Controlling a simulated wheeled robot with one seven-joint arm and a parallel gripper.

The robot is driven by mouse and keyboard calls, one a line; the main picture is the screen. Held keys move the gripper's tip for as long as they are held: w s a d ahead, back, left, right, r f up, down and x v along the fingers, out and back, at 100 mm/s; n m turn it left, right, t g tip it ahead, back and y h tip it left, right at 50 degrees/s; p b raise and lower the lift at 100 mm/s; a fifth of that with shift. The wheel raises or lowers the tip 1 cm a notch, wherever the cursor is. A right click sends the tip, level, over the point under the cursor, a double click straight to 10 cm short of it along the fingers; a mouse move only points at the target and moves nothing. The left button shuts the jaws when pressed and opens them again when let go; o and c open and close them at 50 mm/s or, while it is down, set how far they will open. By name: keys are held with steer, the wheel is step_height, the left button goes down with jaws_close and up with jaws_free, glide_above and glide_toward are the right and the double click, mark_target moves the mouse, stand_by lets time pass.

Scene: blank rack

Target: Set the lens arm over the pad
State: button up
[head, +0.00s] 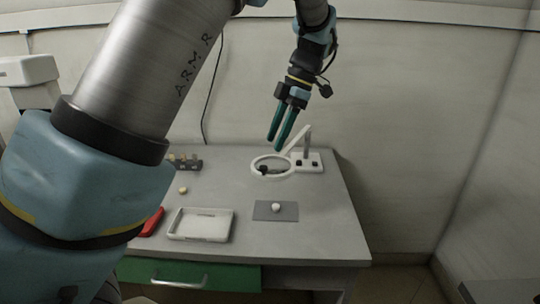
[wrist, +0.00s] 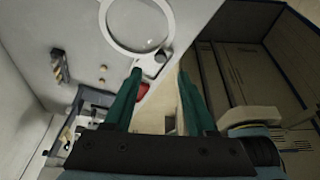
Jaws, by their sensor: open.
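The lens arm is a white ring lens (head: 272,166) on a thin white arm (head: 300,139) rising from a white base (head: 308,162) at the table's back right. A dark knob (head: 263,169) shows at the ring. The grey pad (head: 289,212) lies flat nearer the front, with a small whitish piece (head: 276,208) on it. In the head view the ring is behind the pad, not over it. My gripper (head: 277,142) is open and empty, its green fingers pointing down above the ring. In the wrist view the ring (wrist: 106,30) lies beyond the fingertips (wrist: 158,72).
A white tray (head: 176,226) stands left of the pad, with a red object (head: 152,222) beside it. A dark rack (head: 186,164) and a small pale piece (head: 183,190) are farther left. A green drawer front (head: 190,275) is below the tabletop. The table right of the pad is clear.

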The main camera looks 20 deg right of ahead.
steer(key=shift+v, duration=2.1)
steer(key=w+a+f+m+g+h, duration=0.15)
steer(key=a+f+m, duration=0.25)
steer(key=a, duration=0.6)
steer(key=w+a+f+m+t+h, duration=0.1)
steer(key=w+a+f+m+h, duration=0.2)
steer(key=a, duration=0.6)
steer(key=s+a+f+m+t, duration=0.1)
steer(key=s+a+f+m, duration=0.1)
steer(key=s+a+m, duration=0.2)
steer(key=s+a+f+m, duration=0.3)
steer(key=a+m, duration=0.4)
steer(key=a, duration=0.4)
steer(key=shift+s+f+t, duration=0.35)
steer(key=shift+s, duration=0.05)
steer(key=shift+a, duration=0.15)
steer(key=shift+c, duration=0.4)
